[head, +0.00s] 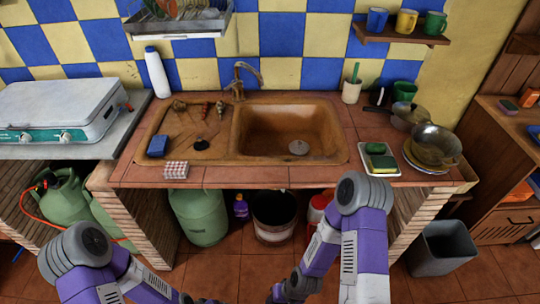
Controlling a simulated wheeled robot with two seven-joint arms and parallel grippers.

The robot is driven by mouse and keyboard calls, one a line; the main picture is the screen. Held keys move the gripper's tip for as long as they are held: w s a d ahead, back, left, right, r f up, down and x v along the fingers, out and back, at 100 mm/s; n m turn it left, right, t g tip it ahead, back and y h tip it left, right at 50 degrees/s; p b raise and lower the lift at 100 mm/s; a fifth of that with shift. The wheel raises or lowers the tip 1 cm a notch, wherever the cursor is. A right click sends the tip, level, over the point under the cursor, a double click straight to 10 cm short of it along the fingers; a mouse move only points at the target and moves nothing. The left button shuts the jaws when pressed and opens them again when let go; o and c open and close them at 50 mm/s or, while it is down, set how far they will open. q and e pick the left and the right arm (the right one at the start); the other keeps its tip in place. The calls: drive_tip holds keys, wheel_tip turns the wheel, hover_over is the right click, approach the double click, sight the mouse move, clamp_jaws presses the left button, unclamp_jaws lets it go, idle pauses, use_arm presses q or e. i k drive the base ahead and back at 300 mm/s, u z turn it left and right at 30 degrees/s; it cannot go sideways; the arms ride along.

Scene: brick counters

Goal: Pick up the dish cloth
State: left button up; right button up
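A folded red-and-white checked cloth (176,169), which looks like the dish cloth, lies on the tiled counter's front edge, left of centre and just below the sink's drainboard. It lies flat and nothing covers it. My two purple arms come in at the bottom of the head view, in front of and below the counter. Their far ends run down to the bottom edge of the picture, and I cannot make out either gripper's fingers there. Neither arm touches the cloth.
A blue sponge (157,146) lies behind the cloth on the brown sink's (240,150) drainboard. A white tray (381,160) with sponges and stacked pans (433,146) stand at right. A stove (60,110) is at left. Below are a green gas cylinder (198,217) and bucket (274,217).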

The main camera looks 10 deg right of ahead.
sight(158, 146)
drive_tip(key=u, duration=2)
drive_tip(key=i, duration=1.75)
drive_tip(key=z, duration=3)
